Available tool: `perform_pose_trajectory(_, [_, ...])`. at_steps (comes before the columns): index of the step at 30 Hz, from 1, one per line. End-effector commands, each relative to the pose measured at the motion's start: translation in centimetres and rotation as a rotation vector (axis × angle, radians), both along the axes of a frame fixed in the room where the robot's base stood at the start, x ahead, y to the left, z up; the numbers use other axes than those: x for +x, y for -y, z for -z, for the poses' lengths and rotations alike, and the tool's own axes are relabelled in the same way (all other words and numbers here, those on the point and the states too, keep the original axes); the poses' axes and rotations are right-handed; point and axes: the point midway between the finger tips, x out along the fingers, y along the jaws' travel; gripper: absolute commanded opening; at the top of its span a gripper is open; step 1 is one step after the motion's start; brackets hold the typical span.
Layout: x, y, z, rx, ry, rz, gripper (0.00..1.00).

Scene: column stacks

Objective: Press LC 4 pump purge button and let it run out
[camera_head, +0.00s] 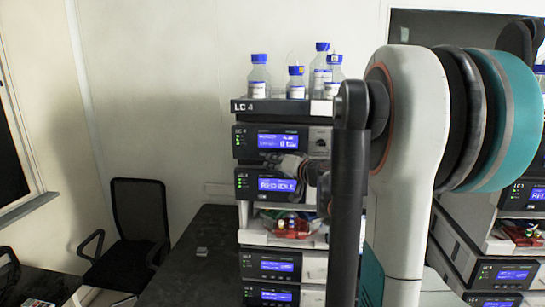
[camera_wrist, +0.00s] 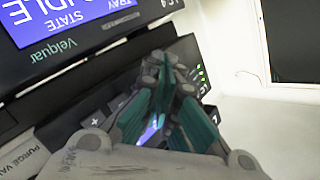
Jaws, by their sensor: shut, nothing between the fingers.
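The LC 4 stack (camera_head: 262,106) stands left of my arm in the head view. Its upper module, the pump (camera_head: 245,141), has a lit blue display and a round knob at right. In the wrist view, which is upside down, the pump front (camera_wrist: 60,135) carries a "PURGE VALVE" label and small keys. My gripper (camera_head: 274,157) is shut and empty, close to the pump's lower front edge. In the wrist view my gripper's teal and grey fingers (camera_wrist: 168,68) cover much of the pump's display and panel. I cannot tell whether the tips touch a button; the purge button is not clearly visible.
Below the pump is a module (camera_head: 245,185) with an idle-state display. Several blue-capped bottles (camera_head: 259,80) stand on top of the stack. Another stack (camera_head: 510,275) is at right, partly behind my arm. A dark bench (camera_head: 195,270) and a chair (camera_head: 140,215) are at left.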

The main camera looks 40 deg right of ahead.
Motion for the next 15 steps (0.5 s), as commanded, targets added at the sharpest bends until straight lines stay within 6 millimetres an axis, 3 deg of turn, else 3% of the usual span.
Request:
perform_pose_trajectory(9, [-0.1, -0.1, 0.0, 0.0, 0.0, 0.0, 0.0])
perform_pose_trajectory(15, [-1.0, -1.2, 0.0, 0.0, 0.0, 0.0, 0.0])
